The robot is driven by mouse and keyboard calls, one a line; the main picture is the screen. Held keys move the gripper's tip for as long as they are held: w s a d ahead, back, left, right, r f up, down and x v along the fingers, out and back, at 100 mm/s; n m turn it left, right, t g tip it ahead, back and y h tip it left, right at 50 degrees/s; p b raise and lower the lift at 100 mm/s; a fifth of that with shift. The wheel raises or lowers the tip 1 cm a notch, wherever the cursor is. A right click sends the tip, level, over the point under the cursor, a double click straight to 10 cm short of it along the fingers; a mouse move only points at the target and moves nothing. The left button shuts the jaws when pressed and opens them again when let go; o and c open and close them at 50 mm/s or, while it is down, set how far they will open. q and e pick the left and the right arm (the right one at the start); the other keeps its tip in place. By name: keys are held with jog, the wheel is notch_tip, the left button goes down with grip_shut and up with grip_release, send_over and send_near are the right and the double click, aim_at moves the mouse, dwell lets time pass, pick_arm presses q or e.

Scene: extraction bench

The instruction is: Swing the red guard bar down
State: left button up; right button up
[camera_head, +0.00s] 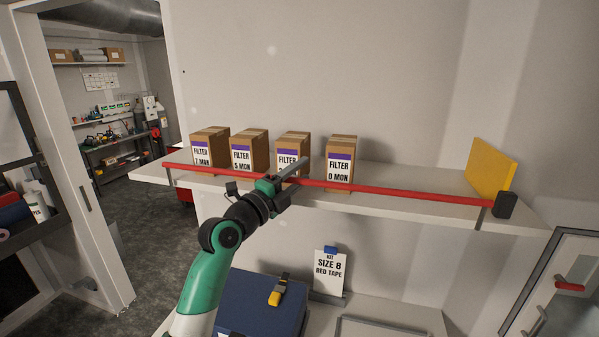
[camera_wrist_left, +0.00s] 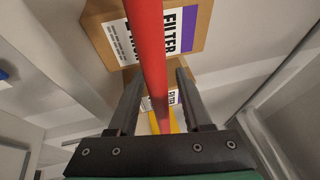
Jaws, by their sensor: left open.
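The red guard bar (camera_head: 410,193) runs nearly level along the front of the white shelf, from a small post at the left to a dark pivot block (camera_head: 505,205) at the right. My left gripper (camera_head: 295,170) is at the bar, left of its middle, in front of the filter boxes. In the left wrist view the bar (camera_wrist_left: 150,60) passes between the two open fingers (camera_wrist_left: 157,95), with gaps visible beside it. I cannot tell whether a finger touches it. My right gripper is not in view.
Several cardboard filter boxes (camera_head: 340,158) stand on the shelf (camera_head: 400,175) behind the bar. A yellow panel (camera_head: 490,170) stands at the shelf's right end. Below are a blue case (camera_head: 262,305) and a size sign (camera_head: 330,272). Free space lies below the shelf front.

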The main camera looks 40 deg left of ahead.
pick_arm(q)
grip_shut()
dwell(1.4)
